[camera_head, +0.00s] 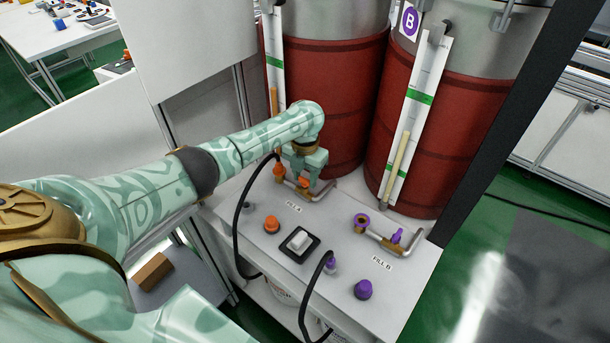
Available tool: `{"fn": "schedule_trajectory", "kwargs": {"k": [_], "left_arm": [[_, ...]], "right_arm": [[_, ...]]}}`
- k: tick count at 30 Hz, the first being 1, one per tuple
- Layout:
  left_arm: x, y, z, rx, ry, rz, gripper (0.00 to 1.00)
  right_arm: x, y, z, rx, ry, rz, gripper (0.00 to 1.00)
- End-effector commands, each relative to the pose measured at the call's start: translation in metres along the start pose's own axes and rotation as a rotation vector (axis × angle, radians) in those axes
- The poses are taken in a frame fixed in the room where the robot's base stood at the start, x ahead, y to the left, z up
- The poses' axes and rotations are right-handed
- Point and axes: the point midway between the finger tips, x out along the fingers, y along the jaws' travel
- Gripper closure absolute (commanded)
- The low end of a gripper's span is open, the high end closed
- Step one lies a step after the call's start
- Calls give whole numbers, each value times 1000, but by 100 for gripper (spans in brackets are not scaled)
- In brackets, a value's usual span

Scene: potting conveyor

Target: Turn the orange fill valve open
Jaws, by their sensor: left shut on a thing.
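The orange fill valve (304,182) sits on a short metal pipe at the back of the white panel, behind the FILL A label. My left gripper (306,178) reaches down over it from the left and is shut on its handle. The fingers and wrist cover much of the valve, so its exact angle cannot be told. An orange fitting (279,170) is at the pipe's left end, close to the gripper. My right gripper is not in view.
The white panel (330,215) also holds an orange knob (271,223), a white switch (299,241), a purple valve (396,236) and a purple knob (363,289). Black hoses (237,225) arch over it. Two red-banded tanks (335,95) with level gauges stand close behind.

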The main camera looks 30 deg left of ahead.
Motion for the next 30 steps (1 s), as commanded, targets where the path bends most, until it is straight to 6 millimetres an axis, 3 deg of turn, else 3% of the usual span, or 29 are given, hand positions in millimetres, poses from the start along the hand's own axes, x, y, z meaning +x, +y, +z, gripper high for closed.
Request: {"fn": "schedule_trajectory", "kwargs": {"k": [23,24,25,26,30], "left_arm": [[2,0,-1,101,4,-1,86],[2,0,-1,101,4,-1,54],[1,0,-1,101,4,-1,46],[1,0,-1,101,3,-1,41],[1,0,-1,101,2,0,41]], "right_arm": [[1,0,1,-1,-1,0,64],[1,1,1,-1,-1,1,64],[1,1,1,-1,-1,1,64],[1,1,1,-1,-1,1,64],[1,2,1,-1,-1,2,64]]}}
